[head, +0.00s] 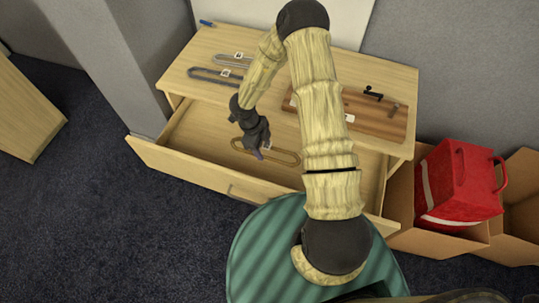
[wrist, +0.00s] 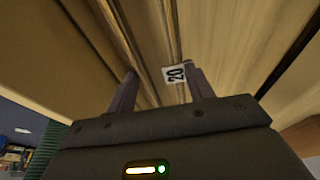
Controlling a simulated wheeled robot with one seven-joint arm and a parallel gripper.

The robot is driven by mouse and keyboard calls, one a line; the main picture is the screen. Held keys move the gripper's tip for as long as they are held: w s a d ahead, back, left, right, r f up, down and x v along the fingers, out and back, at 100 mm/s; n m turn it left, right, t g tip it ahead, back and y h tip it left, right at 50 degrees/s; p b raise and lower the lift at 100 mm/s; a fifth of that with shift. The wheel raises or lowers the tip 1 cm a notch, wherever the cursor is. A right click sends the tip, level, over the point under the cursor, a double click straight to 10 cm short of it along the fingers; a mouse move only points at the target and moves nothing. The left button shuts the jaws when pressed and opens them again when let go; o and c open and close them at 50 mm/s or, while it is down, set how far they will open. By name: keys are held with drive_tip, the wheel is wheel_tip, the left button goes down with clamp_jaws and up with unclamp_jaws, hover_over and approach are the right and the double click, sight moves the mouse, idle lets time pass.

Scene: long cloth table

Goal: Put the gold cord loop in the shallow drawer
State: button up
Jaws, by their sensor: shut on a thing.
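The gold cord loop (head: 298,159) is a long, narrow ring. In the head view it appears over the floor of the open shallow drawer (head: 193,170); whether it touches the floor is hard to tell. My gripper (head: 259,154) points down at the loop's near side and is shut on it. In the wrist view the fingers of my gripper (wrist: 162,80) stand either side of the cord strands, and a white tag (wrist: 175,74) marked 20 shows beside the right finger. The pinched part of the cord is mostly hidden.
Two grey loops (head: 214,76) with tags lie on the tabletop (head: 190,60) at left. A brown board (head: 370,118) with black hardware lies at right. A red bag (head: 458,185) sits in a cardboard box right of the table. The drawer's left part is clear.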

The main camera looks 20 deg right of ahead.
wheel_tip(320, 180, down, 13)
drive_tip(key=shift+r+b, duration=0.1)
drive_tip(key=shift+b, duration=0.2)
drive_tip(key=shift+w+d, duration=0.1)
drive_tip(key=w+d, duration=0.2)
drive_tip(key=w, duration=0.1)
drive_tip(key=shift+p, duration=0.4)
drive_tip(key=shift+d+f, duration=0.1)
drive_tip(key=shift+f, duration=0.55)
drive_tip(key=shift+f, duration=0.15)
drive_tip(key=o, duration=1)
